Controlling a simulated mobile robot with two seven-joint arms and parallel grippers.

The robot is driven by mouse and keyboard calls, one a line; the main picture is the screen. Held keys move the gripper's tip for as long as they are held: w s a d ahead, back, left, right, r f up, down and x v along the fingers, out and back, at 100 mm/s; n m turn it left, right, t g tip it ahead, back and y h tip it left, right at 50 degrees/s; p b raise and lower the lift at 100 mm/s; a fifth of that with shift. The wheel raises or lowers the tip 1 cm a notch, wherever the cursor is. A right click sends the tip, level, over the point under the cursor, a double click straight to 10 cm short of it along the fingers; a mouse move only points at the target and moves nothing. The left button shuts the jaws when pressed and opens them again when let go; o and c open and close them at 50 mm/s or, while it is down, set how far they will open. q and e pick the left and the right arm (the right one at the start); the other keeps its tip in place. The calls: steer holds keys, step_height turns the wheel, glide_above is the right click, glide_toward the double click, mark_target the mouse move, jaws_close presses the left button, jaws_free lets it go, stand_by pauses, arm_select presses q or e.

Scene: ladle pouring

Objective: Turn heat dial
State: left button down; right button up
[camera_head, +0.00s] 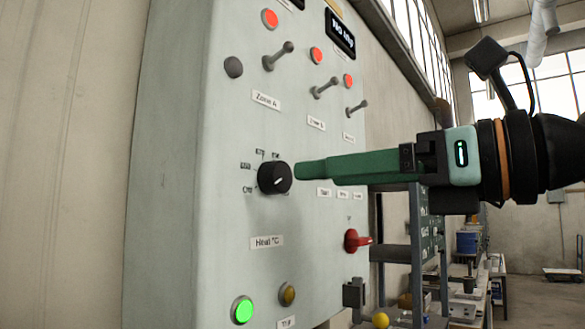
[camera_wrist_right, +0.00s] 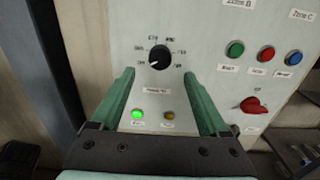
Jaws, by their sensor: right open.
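The heat dial (camera_head: 275,178) is a round black knob with a white pointer mark on a pale green control panel (camera_head: 185,230). It also shows in the right wrist view (camera_wrist_right: 160,57), ringed by small printed labels. Its mark seems to point lower left there, toward the lowest left label. A "Heat °C" label (camera_head: 267,242) sits below it. My right gripper (camera_head: 312,170) comes from the right with its green fingers pointing at the panel. In the right wrist view the gripper (camera_wrist_right: 160,75) is open and empty, one finger each side of the dial and slightly below it, with gaps to both.
A lit green lamp (camera_head: 242,310) and a yellow one (camera_head: 287,294) are below the dial. Toggle switches (camera_head: 278,56) with red lamps stick out above. A red rotary switch (camera_head: 355,240) is at lower right. Green, red and blue buttons (camera_wrist_right: 266,54) are right of the dial.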

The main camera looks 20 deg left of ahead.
mark_target(284, 179)
steer(key=p+x, duration=0.1)
steer(key=x, duration=0.5)
steer(key=shift+a, duration=0.1)
jaws_close()
stand_by(0.5)
